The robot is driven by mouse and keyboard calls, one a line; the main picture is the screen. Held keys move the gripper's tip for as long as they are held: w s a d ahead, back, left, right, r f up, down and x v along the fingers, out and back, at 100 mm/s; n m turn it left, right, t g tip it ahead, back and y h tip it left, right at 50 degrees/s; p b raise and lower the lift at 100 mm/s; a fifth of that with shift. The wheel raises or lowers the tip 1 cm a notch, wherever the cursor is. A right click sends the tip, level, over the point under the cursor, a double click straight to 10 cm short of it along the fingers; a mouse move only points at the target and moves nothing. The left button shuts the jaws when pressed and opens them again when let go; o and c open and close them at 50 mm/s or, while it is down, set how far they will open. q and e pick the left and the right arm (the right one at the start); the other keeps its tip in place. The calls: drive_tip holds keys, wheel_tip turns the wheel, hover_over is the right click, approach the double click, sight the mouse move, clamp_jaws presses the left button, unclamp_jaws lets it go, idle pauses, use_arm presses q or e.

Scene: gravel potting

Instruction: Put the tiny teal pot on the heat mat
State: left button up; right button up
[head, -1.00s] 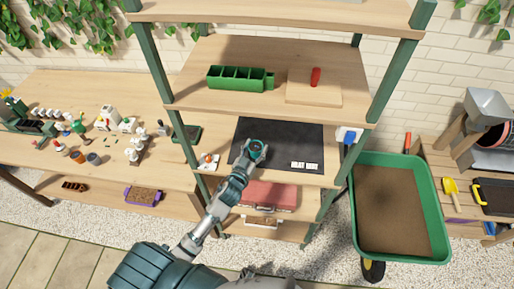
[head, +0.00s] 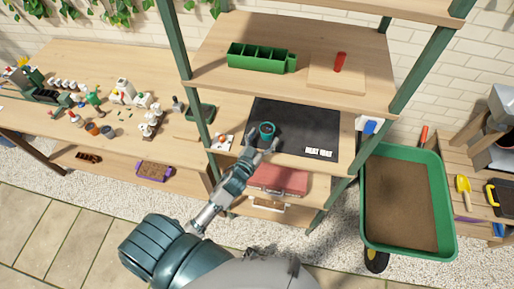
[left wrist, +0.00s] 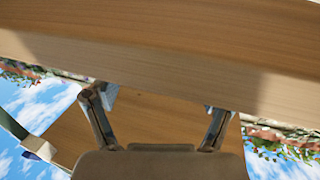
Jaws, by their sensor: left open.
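The tiny teal pot (head: 267,130) stands upright on the left part of the black heat mat (head: 300,118), which lies on a shelf of the rack and has a white label at its front right. My left gripper (head: 262,146) is open and empty just in front of the pot, at the shelf's front edge. In the left wrist view its two fingers (left wrist: 160,115) are spread apart with wood behind them, and the pot does not show there. My right gripper is not in view.
The shelf above holds a green divided tray (head: 260,58) and a board with a red object (head: 340,62). Rack posts flank the mat shelf. A red case (head: 278,180) sits below. A green wheelbarrow (head: 448,205) stands right; a cluttered bench (head: 60,65) stands left.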

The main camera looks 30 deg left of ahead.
use_arm(q)
drive_tip(key=s, duration=0.8)
drive_tip(key=shift+b, duration=0.35)
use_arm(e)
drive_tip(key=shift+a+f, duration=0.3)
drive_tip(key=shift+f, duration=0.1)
use_arm(q)
drive_tip(key=shift+a, duration=0.3)
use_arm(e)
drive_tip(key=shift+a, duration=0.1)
